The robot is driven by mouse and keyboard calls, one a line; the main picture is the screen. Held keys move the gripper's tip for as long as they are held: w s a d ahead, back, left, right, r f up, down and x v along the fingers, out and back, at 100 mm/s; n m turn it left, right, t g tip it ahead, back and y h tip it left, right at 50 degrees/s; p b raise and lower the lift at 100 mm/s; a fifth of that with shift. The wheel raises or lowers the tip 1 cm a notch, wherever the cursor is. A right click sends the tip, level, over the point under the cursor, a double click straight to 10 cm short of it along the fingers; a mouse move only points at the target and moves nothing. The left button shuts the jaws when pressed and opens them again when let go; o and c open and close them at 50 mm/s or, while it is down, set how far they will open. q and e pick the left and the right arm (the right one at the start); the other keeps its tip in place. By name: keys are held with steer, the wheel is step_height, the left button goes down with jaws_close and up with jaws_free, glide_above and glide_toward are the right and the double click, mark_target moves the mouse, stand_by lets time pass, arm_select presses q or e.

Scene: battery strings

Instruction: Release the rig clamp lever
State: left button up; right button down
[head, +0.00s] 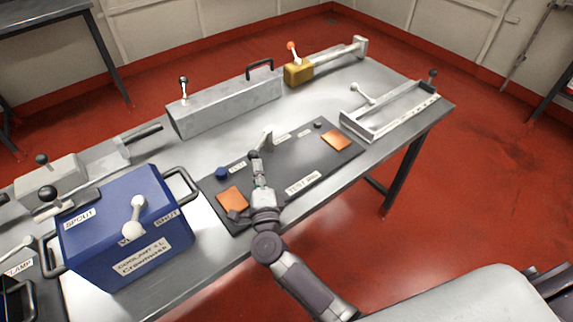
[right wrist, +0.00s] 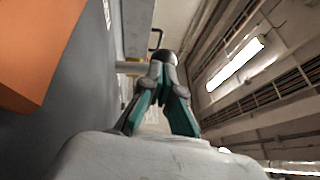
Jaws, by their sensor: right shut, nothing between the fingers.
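The dark test plate (head: 300,160) lies on the metal bench, with a label that seems to read TEST RIG. A short pale upright lever (head: 267,140) stands near its far edge; I cannot tell for certain that it is the clamp lever. My right gripper (head: 254,155) is shut and empty over the plate, just left of and nearer than this lever. I cannot tell if they touch. In the right wrist view the fingers of my right gripper (right wrist: 166,60) meet at the tips, with nothing seen between them. My left gripper is not in view.
Orange pads (head: 231,199) and a blue knob (head: 221,172) sit on the plate. A blue coolant box (head: 95,235) stands left. Behind are a long grey box (head: 225,105) and a yellow block (head: 298,73) with an orange-tipped lever. A metal frame (head: 380,124) lies right.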

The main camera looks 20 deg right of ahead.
steer(key=shift+w+a, duration=0.7)
steer(key=shift+a, duration=0.3)
steer(key=shift+f, duration=0.1)
